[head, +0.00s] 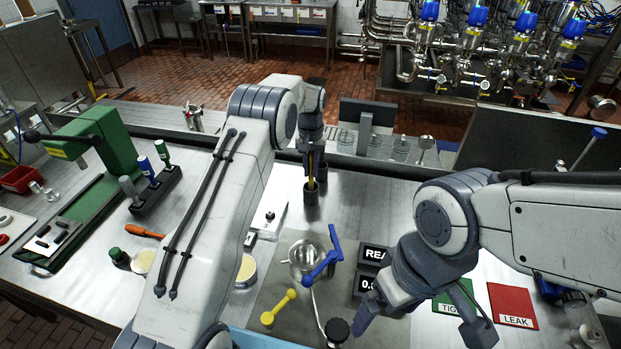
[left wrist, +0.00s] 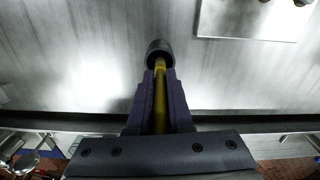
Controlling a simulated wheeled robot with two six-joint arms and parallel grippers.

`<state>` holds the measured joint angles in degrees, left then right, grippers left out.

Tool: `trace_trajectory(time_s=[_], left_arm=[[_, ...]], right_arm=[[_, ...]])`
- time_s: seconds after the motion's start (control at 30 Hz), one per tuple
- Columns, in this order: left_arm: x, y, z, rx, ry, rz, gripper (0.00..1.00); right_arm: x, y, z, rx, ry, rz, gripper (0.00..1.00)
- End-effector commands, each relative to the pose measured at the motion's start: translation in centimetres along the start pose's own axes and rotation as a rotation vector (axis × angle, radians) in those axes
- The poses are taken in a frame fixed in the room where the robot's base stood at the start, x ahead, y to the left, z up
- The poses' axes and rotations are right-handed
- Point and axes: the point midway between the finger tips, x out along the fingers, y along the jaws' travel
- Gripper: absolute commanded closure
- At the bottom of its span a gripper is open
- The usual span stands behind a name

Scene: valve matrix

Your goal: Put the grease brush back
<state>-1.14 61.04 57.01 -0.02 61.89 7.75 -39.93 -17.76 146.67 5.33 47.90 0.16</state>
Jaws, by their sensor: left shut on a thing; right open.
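The grease brush (head: 311,184) shows as a thin yellow handle near the back middle of the metal bench; it also shows in the left wrist view (left wrist: 160,92). My left gripper (head: 312,164) is shut on this handle, with a finger on each side of it. The lower end is at a short dark cylinder (head: 311,197), also seen beyond the fingertips in the left wrist view (left wrist: 159,50). I cannot tell whether this is a holder cup around the brush or part of it. The bristles are hidden. My right gripper (head: 422,318) is open and empty at the front right.
A green press (head: 108,138) and a black rack (head: 155,190) with several tools stand left. A metal valve body (head: 304,258), blue handle (head: 321,266) and yellow handle (head: 279,306) lie on a grey mat. Glass jars (head: 400,147) stand behind. Bench right of the brush is clear.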

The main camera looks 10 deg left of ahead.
Motion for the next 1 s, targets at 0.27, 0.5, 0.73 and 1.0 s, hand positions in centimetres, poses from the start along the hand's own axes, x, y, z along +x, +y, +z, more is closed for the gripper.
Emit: trace_trajectory(time_s=[0.27, 0.5, 0.73, 1.0], left_arm=[[3.1, 0.1, 0.1, 0.001, -0.003, 0.0, 1.0], [3.9, 0.1, 0.0, 0.001, 0.001, 0.0, 1.0], [4.2, 0.1, 0.0, 0.001, 0.001, 0.0, 0.62], [4.2, 0.0, 0.0, 0.001, 0.001, 0.0, 0.52]], right_arm=[[-1.6, -0.1, -0.1, -0.003, 0.0, 0.0, 0.0], [-1.5, -0.1, -0.1, -0.003, 0.0, 0.0, 0.0], [-1.2, -0.1, -0.1, -0.003, 0.0, 0.0, 0.0], [-1.3, -0.1, -0.1, -0.003, 0.0, 0.0, 0.0]])
